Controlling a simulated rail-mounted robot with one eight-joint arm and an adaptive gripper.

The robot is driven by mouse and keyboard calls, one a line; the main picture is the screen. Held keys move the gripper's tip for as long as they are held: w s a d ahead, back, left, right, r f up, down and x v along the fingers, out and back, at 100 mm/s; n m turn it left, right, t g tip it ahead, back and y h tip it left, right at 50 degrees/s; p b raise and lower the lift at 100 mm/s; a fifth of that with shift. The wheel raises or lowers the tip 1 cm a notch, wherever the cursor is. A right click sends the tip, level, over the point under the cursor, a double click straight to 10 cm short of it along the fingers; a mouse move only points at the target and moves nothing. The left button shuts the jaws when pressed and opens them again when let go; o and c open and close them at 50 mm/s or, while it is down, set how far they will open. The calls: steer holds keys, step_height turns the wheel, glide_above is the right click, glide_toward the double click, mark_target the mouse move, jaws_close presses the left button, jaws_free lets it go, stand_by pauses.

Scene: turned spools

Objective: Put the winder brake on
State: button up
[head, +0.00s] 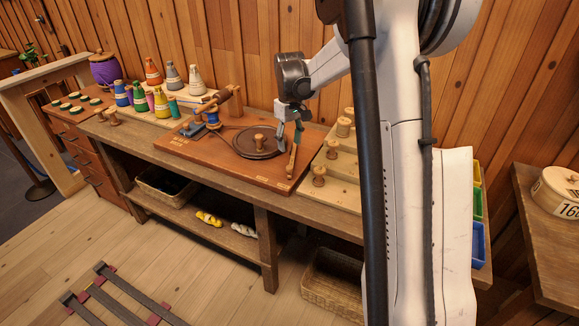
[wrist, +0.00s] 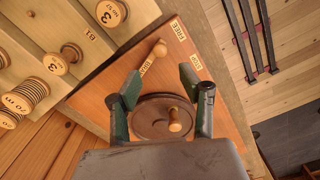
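The winder brake is a lever with a wooden knob (wrist: 160,49) on the reddish winder board (wrist: 98,100). Its knob lies closer to the FREE label (wrist: 178,30) than to the STOP label (wrist: 196,63). In the head view the brake lever (head: 292,160) points to the board's front edge, near the right-hand label. My gripper (wrist: 160,80) is open, its two green-faced fingers apart with nothing between them. In the head view my gripper (head: 290,127) hangs over the board's right part, behind the brake knob. The dark round winder wheel (wrist: 158,118) with its wooden knob shows below and between the fingers.
A pale rack with turned spools (head: 319,175) stands right of the board. A blue spool and wooden arm (head: 212,114) stand on the board's left part. Coloured cones (head: 160,103) stand further left. The wooden wall is close behind the bench.

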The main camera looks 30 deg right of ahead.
mark_target(290, 166)
step_height(290, 166, down, 10)
stand_by(0.4)
jaws_close()
stand_by(0.3)
